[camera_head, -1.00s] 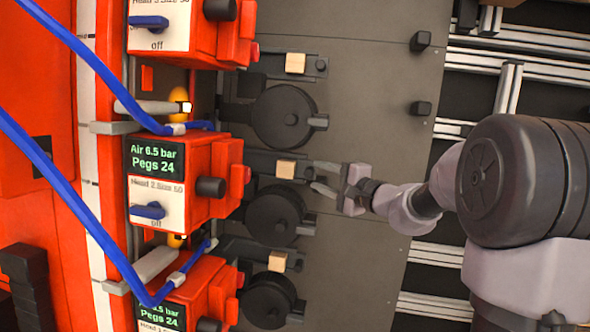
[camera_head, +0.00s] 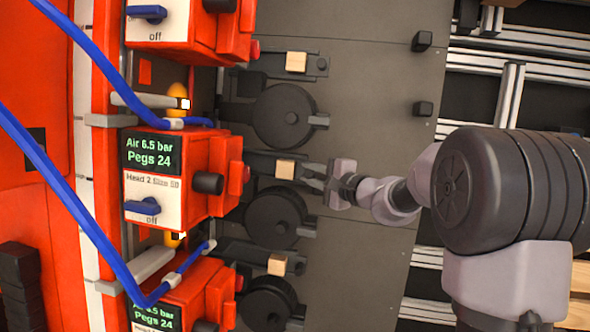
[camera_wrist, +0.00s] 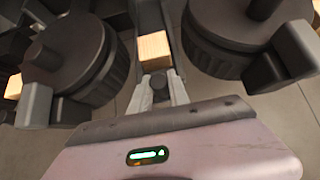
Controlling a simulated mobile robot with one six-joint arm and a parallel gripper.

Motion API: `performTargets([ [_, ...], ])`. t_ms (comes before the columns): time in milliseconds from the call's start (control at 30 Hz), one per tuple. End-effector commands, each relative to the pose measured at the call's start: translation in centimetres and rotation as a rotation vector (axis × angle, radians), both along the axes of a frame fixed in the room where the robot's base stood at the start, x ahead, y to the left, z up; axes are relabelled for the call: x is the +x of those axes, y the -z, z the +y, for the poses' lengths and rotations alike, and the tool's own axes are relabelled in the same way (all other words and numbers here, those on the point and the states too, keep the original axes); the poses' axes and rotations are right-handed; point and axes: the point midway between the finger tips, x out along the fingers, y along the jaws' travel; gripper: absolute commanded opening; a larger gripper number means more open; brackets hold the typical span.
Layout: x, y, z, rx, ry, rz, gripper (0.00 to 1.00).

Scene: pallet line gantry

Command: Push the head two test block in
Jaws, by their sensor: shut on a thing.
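The head two test block (camera_head: 285,169), a small wooden cube, sits on a dark slide (camera_head: 258,163) beside the middle red head unit (camera_head: 202,165), labelled "Head 2". My gripper (camera_head: 314,178) is at the right end of that slide, just right of the block. In the wrist view the block (camera_wrist: 154,48) lies just beyond my fingertips (camera_wrist: 161,84). The fingers are shut on a dark round knob (camera_wrist: 160,84) on the slide, not on the block. The fingers partly hide the knob's sides.
Similar slides carry wooden blocks above (camera_head: 296,62) and below (camera_head: 277,264). Dark round wheels (camera_head: 275,217) flank the slide closely; another (camera_wrist: 68,55) shows left in the wrist view. Blue hoses (camera_head: 70,215) cross the red units. The grey plate (camera_head: 365,110) upper right is mostly clear.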

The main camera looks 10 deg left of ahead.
Motion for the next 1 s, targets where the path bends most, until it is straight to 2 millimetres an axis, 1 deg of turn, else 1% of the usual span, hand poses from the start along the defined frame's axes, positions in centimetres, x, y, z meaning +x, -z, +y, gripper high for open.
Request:
performTargets([
  [333,0.1,0.0,0.2,0.0,0.001,-0.001,0.0],
  [1000,0.2,0.1,4.9,-0.001,0.0,-0.002,0.0],
])
